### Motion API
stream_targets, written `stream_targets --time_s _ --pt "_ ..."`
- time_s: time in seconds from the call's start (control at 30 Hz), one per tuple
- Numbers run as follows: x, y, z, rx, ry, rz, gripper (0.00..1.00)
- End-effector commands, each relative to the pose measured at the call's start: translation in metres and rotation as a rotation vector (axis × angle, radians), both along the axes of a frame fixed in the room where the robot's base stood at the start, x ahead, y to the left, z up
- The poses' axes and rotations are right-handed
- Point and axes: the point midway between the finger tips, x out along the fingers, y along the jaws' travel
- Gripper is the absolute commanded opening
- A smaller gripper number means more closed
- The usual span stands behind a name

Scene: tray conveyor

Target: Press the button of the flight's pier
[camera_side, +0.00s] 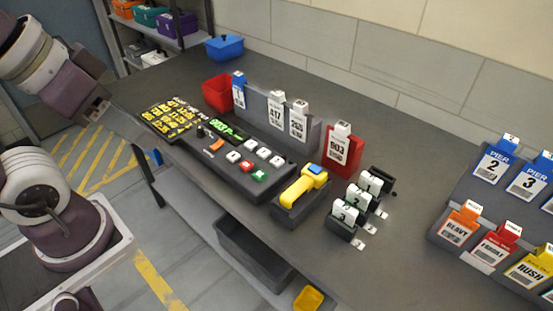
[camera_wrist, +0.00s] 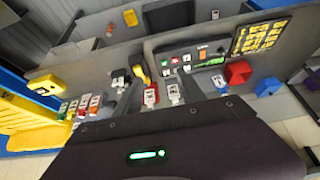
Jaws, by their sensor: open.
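The control panel (camera_side: 225,170) lies on the grey table with several white buttons (camera_side: 250,144), a red button (camera_side: 243,165), a green button (camera_side: 260,175) and an orange one (camera_side: 216,146). Its small display (camera_side: 227,128) glows green; I cannot read its text or any button labels. A black board (camera_side: 170,117) with yellow characters sits left of the panel. It also shows in the wrist view (camera_wrist: 258,37). My gripper (camera_side: 97,108) is open, above and left of the board, apart from the panel.
Tags 417 and 903 (camera_side: 341,150) stand behind the panel. A yellow handheld device (camera_side: 300,190) sits to its right, beside numbered holders (camera_side: 345,222). A red bin (camera_side: 217,92) and a blue bin (camera_side: 224,47) stand at the back left. A tag rack (camera_side: 470,250) is at right.

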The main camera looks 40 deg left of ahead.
Motion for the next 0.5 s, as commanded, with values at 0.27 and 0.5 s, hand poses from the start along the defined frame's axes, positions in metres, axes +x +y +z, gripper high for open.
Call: stream_targets --time_s 0.27,0.5 --pt "0.0000 0.0000 0.0000 0.000 0.000 0.000 0.00" --pt "0.0000 0.0000 0.0000 0.000 0.000 0.000 0.00"
